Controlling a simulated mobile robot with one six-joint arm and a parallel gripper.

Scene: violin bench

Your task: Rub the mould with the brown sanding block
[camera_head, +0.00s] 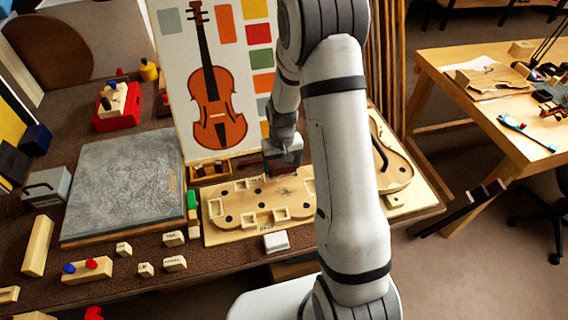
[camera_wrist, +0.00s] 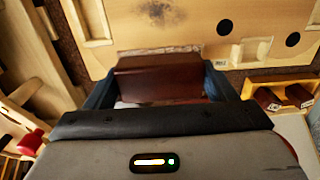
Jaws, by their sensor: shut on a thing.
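The mould (camera_head: 240,206) is a pale wooden violin-shaped form with dark round holes and square cutouts, lying on a board at the bench's front. In the wrist view the mould (camera_wrist: 205,20) fills the top and bears a dark smudge (camera_wrist: 165,12). My gripper (camera_head: 282,165) is over the mould's back edge. It is shut on the brown sanding block (camera_wrist: 160,78), which lies crosswise between the two dark fingers. The block is close to the mould's edge; I cannot tell whether they touch. My gripper mostly hides the block in the head view.
A wooden tray (camera_wrist: 264,78) with brown pieces stands beside my gripper. A violin poster (camera_head: 215,85) rises behind. A grey slab (camera_head: 125,190) lies left, a white block (camera_head: 276,241) in front. A violin body (camera_head: 395,160) lies right, partly behind my arm.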

